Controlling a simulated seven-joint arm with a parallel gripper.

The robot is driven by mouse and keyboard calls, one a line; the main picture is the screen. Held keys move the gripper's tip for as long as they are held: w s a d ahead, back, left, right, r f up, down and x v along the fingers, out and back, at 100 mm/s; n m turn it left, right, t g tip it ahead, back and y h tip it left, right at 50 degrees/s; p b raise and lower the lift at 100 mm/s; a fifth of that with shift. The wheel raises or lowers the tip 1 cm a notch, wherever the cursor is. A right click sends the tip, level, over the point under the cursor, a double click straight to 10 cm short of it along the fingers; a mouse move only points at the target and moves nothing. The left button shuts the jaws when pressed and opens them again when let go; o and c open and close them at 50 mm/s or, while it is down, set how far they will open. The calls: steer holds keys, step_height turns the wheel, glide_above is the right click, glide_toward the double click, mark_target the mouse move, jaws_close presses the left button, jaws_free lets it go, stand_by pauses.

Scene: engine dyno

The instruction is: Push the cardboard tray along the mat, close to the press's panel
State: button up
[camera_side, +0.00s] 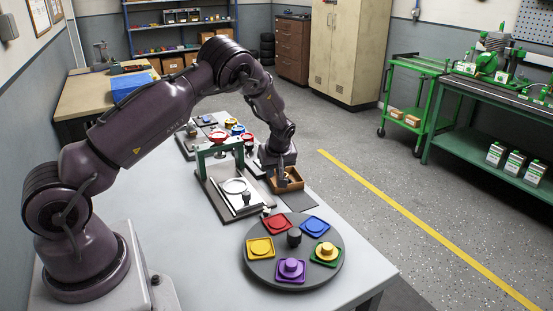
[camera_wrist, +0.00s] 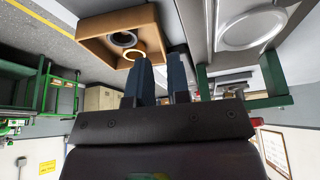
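The brown cardboard tray (camera_side: 296,184) sits on the dark mat (camera_side: 300,203) to the right of the green-framed press (camera_side: 220,146). In the wrist view the tray (camera_wrist: 92,22) holds a dark ring and a pale orange-rimmed ring. My gripper (camera_side: 281,178) points down at the tray's left part in the side view. In the wrist view my gripper's two fingers (camera_wrist: 164,62) stand a little apart with nothing visible between them, close to the tray's wall. I cannot tell whether they touch it. The press's panel is not clearly recognisable.
A grey turntable (camera_side: 259,233) with several coloured square pieces stands at the table's near end. The press's base (camera_side: 222,199) carries a white round plate (camera_side: 235,186). Bowls and small parts lie behind the press. The table's edge is just right of the mat.

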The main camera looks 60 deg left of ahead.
mark_target(272, 182)
steer(key=shift+x, duration=2.75)
jaws_close()
steer(key=shift+o, duration=1.5)
jaws_free()
steer(key=w+v, duration=0.1)
steer(key=v, duration=1.2)
steer(key=shift+s, duration=0.55)
